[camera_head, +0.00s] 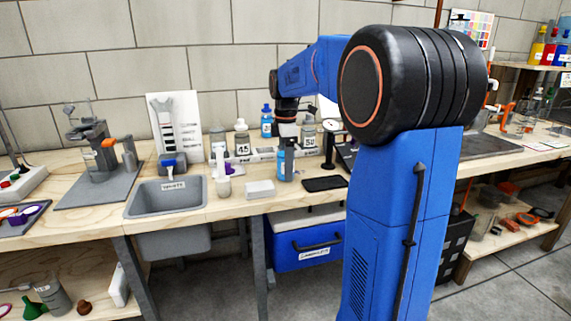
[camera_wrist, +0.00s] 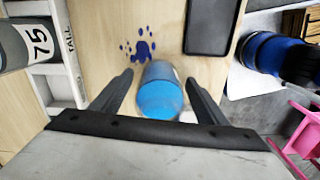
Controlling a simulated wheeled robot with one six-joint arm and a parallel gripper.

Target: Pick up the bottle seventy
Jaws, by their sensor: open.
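A clear bottle with bright blue contents (camera_wrist: 160,95) lies between the two dark fingers of my gripper (camera_wrist: 160,78) in the wrist view. The fingers are open, with a gap visible on each side of it. In the head view this bottle (camera_head: 282,167) stands on the bench, partly hidden by my gripper (camera_head: 288,158). I cannot read any number on it. A grey bottle marked 75 (camera_wrist: 38,44) is at the upper left of the wrist view. No label reading seventy can be made out.
Bottles marked 45 (camera_head: 242,144) and 50 (camera_head: 309,137) stand by the white rack (camera_head: 262,155). A black phone-like slab (camera_head: 325,184) and a white block (camera_head: 260,189) lie nearby. A grey sink (camera_head: 140,203) is to the left. Blue splashes (camera_wrist: 141,50) mark the bench.

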